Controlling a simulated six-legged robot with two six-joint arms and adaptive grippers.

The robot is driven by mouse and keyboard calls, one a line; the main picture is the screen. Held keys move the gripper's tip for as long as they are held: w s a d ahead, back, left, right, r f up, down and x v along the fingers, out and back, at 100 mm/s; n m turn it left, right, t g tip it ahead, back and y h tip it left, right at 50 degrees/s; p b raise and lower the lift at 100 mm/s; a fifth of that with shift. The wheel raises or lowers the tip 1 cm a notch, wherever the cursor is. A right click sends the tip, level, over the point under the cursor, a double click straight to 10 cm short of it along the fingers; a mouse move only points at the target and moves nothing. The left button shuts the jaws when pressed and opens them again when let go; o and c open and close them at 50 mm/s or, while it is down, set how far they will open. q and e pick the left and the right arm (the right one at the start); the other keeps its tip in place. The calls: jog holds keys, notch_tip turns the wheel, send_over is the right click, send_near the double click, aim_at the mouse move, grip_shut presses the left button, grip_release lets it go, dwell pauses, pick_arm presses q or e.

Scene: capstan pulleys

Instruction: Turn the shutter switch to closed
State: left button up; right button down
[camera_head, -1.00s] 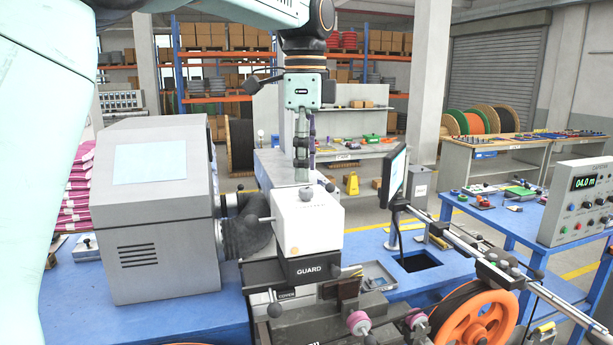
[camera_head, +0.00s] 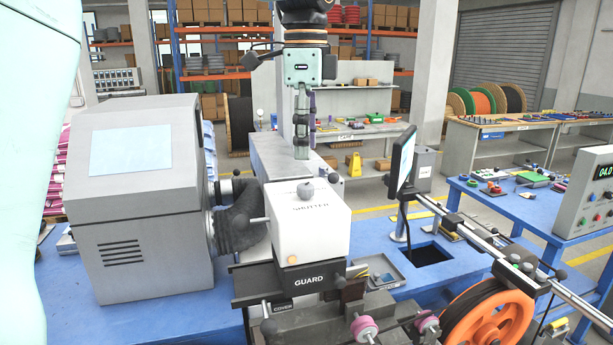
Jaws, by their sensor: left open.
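The shutter switch (camera_head: 305,190) is a small grey knob on top of a white box (camera_head: 311,228) marked SHUTTER. The box sits above a black block marked GUARD (camera_head: 309,279). My left gripper (camera_head: 302,150) points down above and behind the knob in the picture, apart from it. Its fingers are seen nearly edge-on, so the gap between them is hard to make out. I cannot read which way the knob points. My right gripper is not in view.
A grey cabinet (camera_head: 140,200) with a black bellows (camera_head: 238,220) stands left of the white box. A thin monitor (camera_head: 401,160) stands to the right. An orange reel (camera_head: 488,320) and a long rail are at the lower right. The blue bench top (camera_head: 430,285) has some bare room.

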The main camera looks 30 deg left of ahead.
aim_at(305, 185)
pick_arm(q)
jog(key=f, duration=0.6)
jog(key=shift+s+d+f, duration=0.1)
jog(key=shift+s+f, duration=0.2)
jog(key=shift+s, duration=0.1)
jog(key=shift+w+f, duration=0.2)
jog(key=shift+f, duration=0.1)
jog(key=shift+s+d+r, duration=0.1)
jog(key=shift+s+d, duration=0.05)
jog(key=shift+d, duration=0.1)
jog(key=shift+s+r, duration=0.1)
jog(key=shift+s, duration=0.1)
jog(key=shift+c, duration=1.4)
jog(key=shift+w+a, duration=0.25)
jog(key=c, duration=0.4)
grip_shut()
